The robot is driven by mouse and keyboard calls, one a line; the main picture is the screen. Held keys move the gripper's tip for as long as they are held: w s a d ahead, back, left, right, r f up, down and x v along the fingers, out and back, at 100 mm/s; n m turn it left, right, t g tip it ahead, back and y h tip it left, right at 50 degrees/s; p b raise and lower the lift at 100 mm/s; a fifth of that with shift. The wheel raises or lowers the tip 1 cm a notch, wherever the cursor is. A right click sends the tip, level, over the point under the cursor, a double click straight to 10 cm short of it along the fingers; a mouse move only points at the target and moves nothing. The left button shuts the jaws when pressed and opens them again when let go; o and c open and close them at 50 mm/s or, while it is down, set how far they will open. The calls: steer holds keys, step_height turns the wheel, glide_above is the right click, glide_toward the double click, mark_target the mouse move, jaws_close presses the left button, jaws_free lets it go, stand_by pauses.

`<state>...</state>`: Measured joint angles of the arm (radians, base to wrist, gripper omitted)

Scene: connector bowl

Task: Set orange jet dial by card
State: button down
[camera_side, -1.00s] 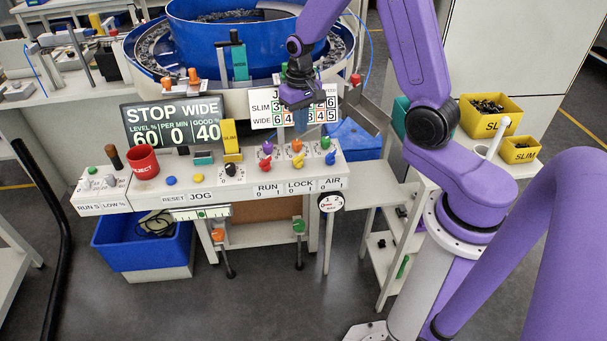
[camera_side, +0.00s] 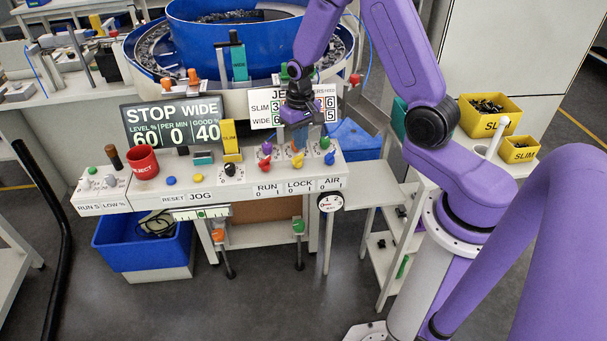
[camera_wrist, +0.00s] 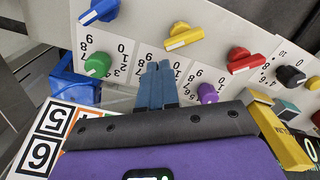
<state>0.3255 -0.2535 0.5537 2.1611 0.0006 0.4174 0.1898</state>
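The orange jet dial is hidden behind my gripper's fingers in both views, so its setting cannot be read. My gripper (camera_side: 296,128) points down over the middle of the jet dial row, with its blue-grey fingers (camera_wrist: 157,85) close together; grip and contact are unclear. The purple dial (camera_side: 266,148) and green dial (camera_side: 325,143) stand either side; the wrist view shows the purple dial (camera_wrist: 207,93) and green dial (camera_wrist: 97,65) with numbered scales. The jet card (camera_side: 260,108), with SLIM and WIDE rows, stands behind, partly covered by my gripper. The display (camera_side: 173,122) reads STOP WIDE, 60, 0, 40.
In front of the dials are the red RUN knob (camera_side: 264,160), yellow LOCK knob (camera_side: 297,160) and blue AIR knob (camera_side: 330,158). A yellow SLIM block (camera_side: 231,137) stands left. The blue bowl (camera_side: 205,45) is behind.

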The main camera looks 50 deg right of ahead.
steer(key=shift+s+d+f, duration=0.25)
steer(key=shift+d+f, duration=0.2)
steer(key=shift+f, duration=0.05)
stand_by(0.4)
steer(key=shift+s+d, duration=0.1)
steer(key=shift+d, duration=0.3)
steer(key=shift+s, duration=0.15)
stand_by(0.4)
steer(key=shift+s+a, duration=0.15)
steer(key=shift+s, duration=0.05)
step_height(320, 180, up, 6)
steer(key=shift+w, duration=0.2)
stand_by(0.4)
steer(key=shift+a, duration=0.15)
